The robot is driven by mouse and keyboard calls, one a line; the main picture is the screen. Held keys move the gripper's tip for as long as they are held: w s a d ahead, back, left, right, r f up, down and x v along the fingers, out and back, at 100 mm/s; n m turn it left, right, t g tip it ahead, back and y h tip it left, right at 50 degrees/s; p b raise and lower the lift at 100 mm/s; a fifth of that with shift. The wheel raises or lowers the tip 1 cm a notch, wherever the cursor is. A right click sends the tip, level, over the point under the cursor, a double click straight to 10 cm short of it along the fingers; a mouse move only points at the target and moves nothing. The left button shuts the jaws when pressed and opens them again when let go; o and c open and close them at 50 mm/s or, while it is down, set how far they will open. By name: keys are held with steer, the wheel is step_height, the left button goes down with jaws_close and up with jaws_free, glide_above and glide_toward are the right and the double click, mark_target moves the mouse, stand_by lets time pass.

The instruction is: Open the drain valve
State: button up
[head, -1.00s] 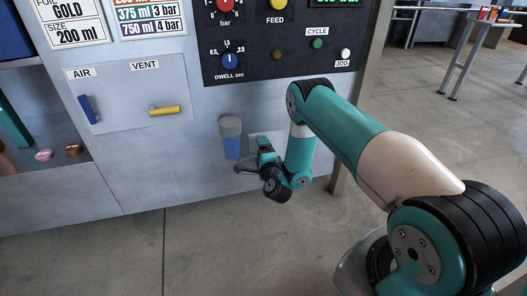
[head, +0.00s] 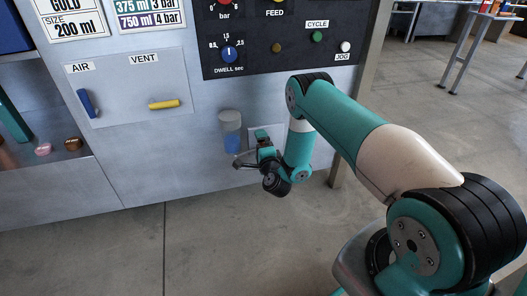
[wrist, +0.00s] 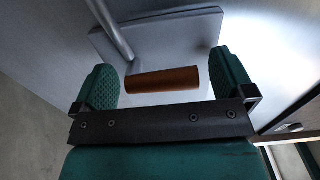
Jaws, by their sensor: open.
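The drain valve's handle appears to be the orange-brown bar (wrist: 163,79) in the wrist view, lying level in front of a pale plate (wrist: 165,45). My gripper (wrist: 165,84) is open, with one green finger pad beyond each end of the bar. I see no finger closed on it. In the head view my gripper (head: 256,162) is low at the machine front, just right of and below a clear bowl with blue liquid (head: 231,132). There the handle is hidden behind my gripper, and only part of the plate (head: 276,133) shows.
A panel to the left carries a blue AIR lever (head: 86,103) and a yellow VENT lever (head: 164,104). The black control panel (head: 265,52) is above. A grey pipe (wrist: 109,28) runs down beside the plate. Open floor (head: 200,235) lies below and to the right.

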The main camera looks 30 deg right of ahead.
steer(key=p+v, duration=1.7)
steer(key=p, duration=0.2)
steer(key=shift+s, duration=0.25)
steer(key=shift+r, duration=0.1)
